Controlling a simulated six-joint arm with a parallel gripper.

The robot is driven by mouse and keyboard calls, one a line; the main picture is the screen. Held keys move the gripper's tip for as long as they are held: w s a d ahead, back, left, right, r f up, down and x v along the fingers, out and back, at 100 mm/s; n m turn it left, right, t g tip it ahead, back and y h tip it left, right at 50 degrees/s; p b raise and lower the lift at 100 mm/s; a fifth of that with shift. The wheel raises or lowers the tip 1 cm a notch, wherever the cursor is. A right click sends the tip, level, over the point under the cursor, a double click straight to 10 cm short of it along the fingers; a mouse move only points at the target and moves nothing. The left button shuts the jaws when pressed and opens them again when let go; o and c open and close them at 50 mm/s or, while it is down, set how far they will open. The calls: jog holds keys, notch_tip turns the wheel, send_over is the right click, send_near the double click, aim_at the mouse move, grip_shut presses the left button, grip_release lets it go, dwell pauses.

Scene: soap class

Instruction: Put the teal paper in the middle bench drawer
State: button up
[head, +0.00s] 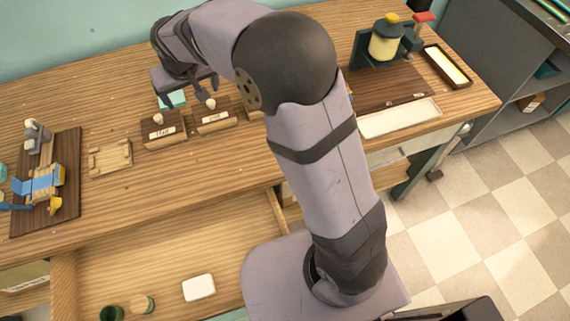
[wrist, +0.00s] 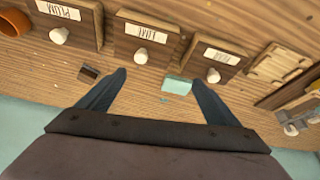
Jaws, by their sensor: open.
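The teal paper (head: 173,99) is a small pale teal block or stack at the back of the bench, behind the small labelled boxes. It also shows in the wrist view (wrist: 177,85), lying on the wood. My gripper (head: 182,98) is open over that spot. In the wrist view its two fingers (wrist: 159,80) spread either side of the paper, which is closer to the right finger; I cannot tell their height above it. An open drawer (head: 235,240) stands out of the bench front, between drawer fronts at left and right.
The drawer holds a white soap bar (head: 199,287), a green cup (head: 112,313) and a round wooden piece (head: 143,304). Labelled boxes with white knobs (wrist: 145,38) stand close to my gripper. A dark scrap (wrist: 88,73) lies by the left finger. A wooden tray (head: 110,157) sits left.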

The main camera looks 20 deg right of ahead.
aim_at(178, 97)
jog(key=s+d+f, duration=0.1)
jog(key=s+d, duration=0.2)
jog(key=s, duration=0.1)
jog(key=s+d+f+g, duration=0.1)
jog(key=s+d, duration=0.3)
jog(key=s+d+f+g, duration=0.1)
jog(key=s+d, duration=0.3)
jog(key=shift+m+h, duration=0.3)
jog(key=shift+m, duration=0.1)
jog(key=s+d+f+g, duration=0.1)
jog(key=s+d, duration=0.1)
jog(key=s, duration=0.3)
jog(key=s+d+f+g, duration=0.1)
jog(key=s+d, duration=0.1)
jog(key=s, duration=0.4)
jog(key=s+d+f+g, duration=0.1)
jog(key=s+d+f, duration=0.1)
jog(key=s, duration=0.3)
jog(key=shift+s+m, duration=0.15)
jog(key=shift+m, duration=0.25)
jog(key=shift+a, duration=0.1)
